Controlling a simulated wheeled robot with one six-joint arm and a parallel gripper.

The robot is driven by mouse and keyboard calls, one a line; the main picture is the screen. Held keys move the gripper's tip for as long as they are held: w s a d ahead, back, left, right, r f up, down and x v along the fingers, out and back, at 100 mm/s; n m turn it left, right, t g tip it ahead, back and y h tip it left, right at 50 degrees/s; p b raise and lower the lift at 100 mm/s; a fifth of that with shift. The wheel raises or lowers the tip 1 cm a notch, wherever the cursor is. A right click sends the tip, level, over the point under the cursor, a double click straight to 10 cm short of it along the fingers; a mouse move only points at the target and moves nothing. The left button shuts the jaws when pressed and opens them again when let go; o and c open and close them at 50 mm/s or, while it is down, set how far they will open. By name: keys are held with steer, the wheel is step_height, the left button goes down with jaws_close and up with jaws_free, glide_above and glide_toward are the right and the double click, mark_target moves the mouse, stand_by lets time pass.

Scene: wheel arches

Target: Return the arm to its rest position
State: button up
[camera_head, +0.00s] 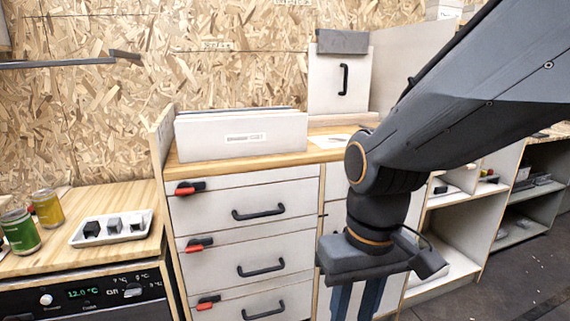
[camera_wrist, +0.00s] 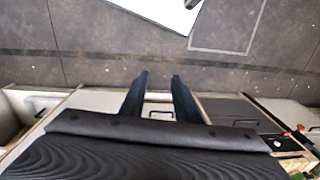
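My gripper (camera_wrist: 160,76) points down in front of the drawer cabinet. Its two dark fingers stand apart, with nothing held between them. In the head view, the tips of my gripper (camera_head: 356,308) run past the bottom edge. My arm reaches in from the upper right, across the right side of the cabinet. It hides part of the cabinet front and the shelves behind it.
The white drawer cabinet (camera_head: 250,190) has black handles and red-black latches. A white box (camera_head: 240,134) stands on its top. Open shelves (camera_head: 528,217) stand at right above bare floor.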

steer(key=d+r+m+p, duration=0.3)
steer(key=d+r+p, duration=0.6)
steer(key=p, duration=0.8)
steer(key=shift+s+r+h, duration=0.15)
steer(key=shift+r+h, duration=0.15)
steer(key=shift+r, duration=0.2)
